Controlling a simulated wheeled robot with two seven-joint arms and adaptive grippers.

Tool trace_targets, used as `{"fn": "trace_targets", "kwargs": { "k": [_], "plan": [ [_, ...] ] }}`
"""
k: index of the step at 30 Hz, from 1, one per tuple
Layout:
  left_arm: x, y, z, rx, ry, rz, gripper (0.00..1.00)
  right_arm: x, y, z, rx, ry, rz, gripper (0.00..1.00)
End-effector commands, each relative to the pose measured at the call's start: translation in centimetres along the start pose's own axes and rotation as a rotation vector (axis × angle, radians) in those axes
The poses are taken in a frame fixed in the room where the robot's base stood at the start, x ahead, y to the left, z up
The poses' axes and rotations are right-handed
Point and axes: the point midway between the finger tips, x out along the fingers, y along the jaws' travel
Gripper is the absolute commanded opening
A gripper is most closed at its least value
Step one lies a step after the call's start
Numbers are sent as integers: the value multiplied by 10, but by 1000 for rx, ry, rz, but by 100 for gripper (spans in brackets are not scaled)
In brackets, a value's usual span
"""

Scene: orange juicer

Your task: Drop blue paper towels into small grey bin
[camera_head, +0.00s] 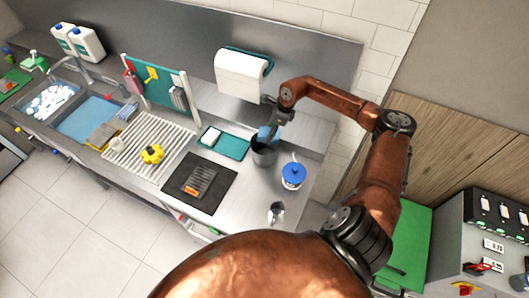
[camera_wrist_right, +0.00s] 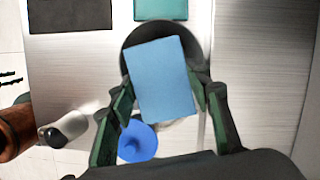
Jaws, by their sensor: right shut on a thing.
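A blue paper towel (camera_wrist_right: 160,80) is held flat between the green-padded fingers of my right gripper (camera_wrist_right: 163,103), which is shut on it. It also shows in the head view (camera_head: 266,133), partly hidden by the gripper. The small grey bin (camera_head: 264,157) stands on the steel counter just below the gripper and towel. In the wrist view the towel covers most of the bin's mouth, and only the dark rim (camera_wrist_right: 147,30) shows around it. The towel appears to be above the bin; its exact height is hard to tell. My left gripper is not in view.
A blue-lidded container (camera_head: 292,175) stands right of the bin. A teal tray (camera_head: 232,148) and a dark mat (camera_head: 199,184) lie to its left. A white towel dispenser (camera_head: 241,74) hangs on the wall behind. A metallic item (camera_head: 276,212) sits near the counter's front edge.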

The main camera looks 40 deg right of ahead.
Motion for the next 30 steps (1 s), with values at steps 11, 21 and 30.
{"fn": "trace_targets", "kwargs": {
  "k": [11, 21, 30],
  "plan": [
    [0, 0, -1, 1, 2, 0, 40, 0, 0, 0, 0, 0, 0, 55],
    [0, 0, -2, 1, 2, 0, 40, 0, 0, 0, 0, 0, -1, 66],
    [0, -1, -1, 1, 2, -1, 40, -22, -2, 0, -1, -1, -4, 66]
  ]
}}
